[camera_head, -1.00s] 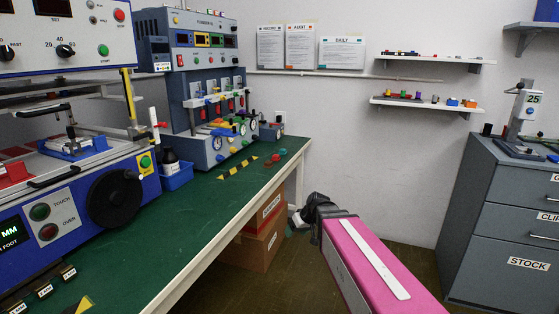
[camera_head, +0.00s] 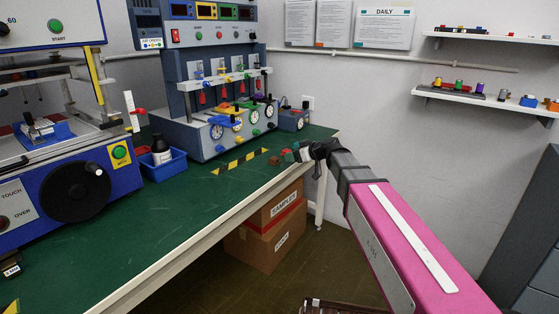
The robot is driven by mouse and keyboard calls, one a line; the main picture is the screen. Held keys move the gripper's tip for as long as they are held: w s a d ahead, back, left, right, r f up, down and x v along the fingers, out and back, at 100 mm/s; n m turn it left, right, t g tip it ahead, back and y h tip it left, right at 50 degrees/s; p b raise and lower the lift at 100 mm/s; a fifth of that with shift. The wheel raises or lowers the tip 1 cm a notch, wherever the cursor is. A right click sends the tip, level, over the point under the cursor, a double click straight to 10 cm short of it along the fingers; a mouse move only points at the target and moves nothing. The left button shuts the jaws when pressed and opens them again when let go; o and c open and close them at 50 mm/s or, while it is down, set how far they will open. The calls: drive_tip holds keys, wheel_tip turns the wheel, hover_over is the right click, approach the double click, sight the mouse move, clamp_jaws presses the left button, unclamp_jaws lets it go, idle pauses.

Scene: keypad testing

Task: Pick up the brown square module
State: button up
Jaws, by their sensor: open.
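Small reddish-brown pieces (camera_head: 285,157) lie on the green bench (camera_head: 215,195) near its far right corner. One of them may be the brown square module, but they are too small and partly covered to tell. My gripper (camera_head: 302,152) is at the end of my pink arm, low over the bench edge and just right of these pieces. It is open. I see nothing held in it, and its fingertips are small and dark here. I cannot tell whether it touches a piece.
A yellow-black striped strip (camera_head: 239,161) and a blue bin (camera_head: 163,165) with a black bottle lie left. Cardboard boxes (camera_head: 262,243) stand below. Wall shelves (camera_head: 485,98) hold small parts.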

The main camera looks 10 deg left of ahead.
sight(275, 158)
drive_tip(key=x, duration=1)
drive_tip(key=shift+a+f, duration=0.1)
drive_tip(key=shift+f, duration=0.1)
drive_tip(key=c, duration=0.8)
